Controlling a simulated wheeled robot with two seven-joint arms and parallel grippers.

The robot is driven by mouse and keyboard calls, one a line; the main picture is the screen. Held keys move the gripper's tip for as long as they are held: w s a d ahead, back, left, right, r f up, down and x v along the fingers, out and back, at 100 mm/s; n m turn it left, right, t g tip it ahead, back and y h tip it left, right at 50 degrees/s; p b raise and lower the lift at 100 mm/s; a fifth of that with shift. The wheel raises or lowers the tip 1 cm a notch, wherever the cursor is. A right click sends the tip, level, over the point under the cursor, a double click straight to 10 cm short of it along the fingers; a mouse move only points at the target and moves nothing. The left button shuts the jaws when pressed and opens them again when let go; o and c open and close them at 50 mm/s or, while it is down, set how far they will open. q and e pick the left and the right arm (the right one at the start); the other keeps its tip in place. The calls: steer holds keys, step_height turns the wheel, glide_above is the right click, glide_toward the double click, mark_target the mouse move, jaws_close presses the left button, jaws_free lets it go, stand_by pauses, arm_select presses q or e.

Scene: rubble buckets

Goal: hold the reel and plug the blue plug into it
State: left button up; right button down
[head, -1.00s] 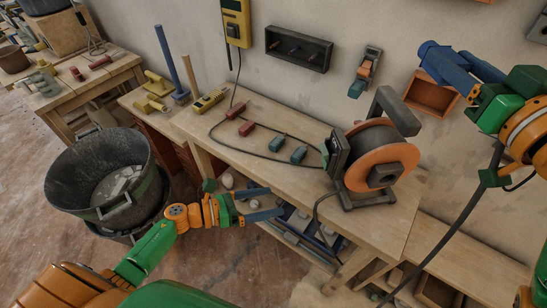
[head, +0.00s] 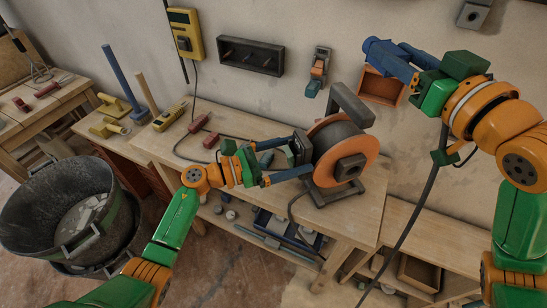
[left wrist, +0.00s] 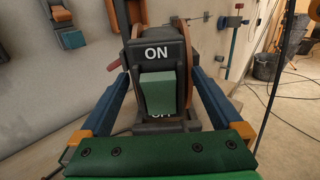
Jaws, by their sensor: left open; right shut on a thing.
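The cable reel (head: 368,141), with orange flanges and a dark drum on a grey stand, is upright on the bench. My left gripper (head: 276,164) is open at its left side, by the dark switch box (head: 301,149). In the left wrist view, the box (left wrist: 157,50) reads ON above a green rocker (left wrist: 157,92), and my blue fingers are on either side, with gaps. My right gripper (head: 388,58) is raised near the wall, shut on the blue plug (head: 376,47); plug and fingers are similarly blue, so their border is hard to see.
A black cable (head: 412,215) hangs below my right arm. An orange wall box (head: 380,88) is behind my right gripper. Dark buckets (head: 70,200) stand at left.

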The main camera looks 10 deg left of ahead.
arm_select(q)
steer(key=shift+c, duration=0.2)
jaws_close()
stand_by(0.3)
arm_select(e)
steer(key=w+d+f+m+h, duration=0.1)
steer(key=d+f+m+h, duration=0.1)
steer(key=d+f, duration=0.45)
steer(key=w+d+f+m+h, duration=0.1)
steer(key=w+d+f+m, duration=0.15)
steer(key=f, duration=0.65)
steer(key=s+a+f+y, duration=0.2)
steer(key=s+f+y, duration=0.2)
steer(key=s+f, duration=0.6)
steer(key=s, duration=0.5)
steer(key=shift+f+g+y, duration=0.3)
steer(key=shift+f+g, duration=0.1)
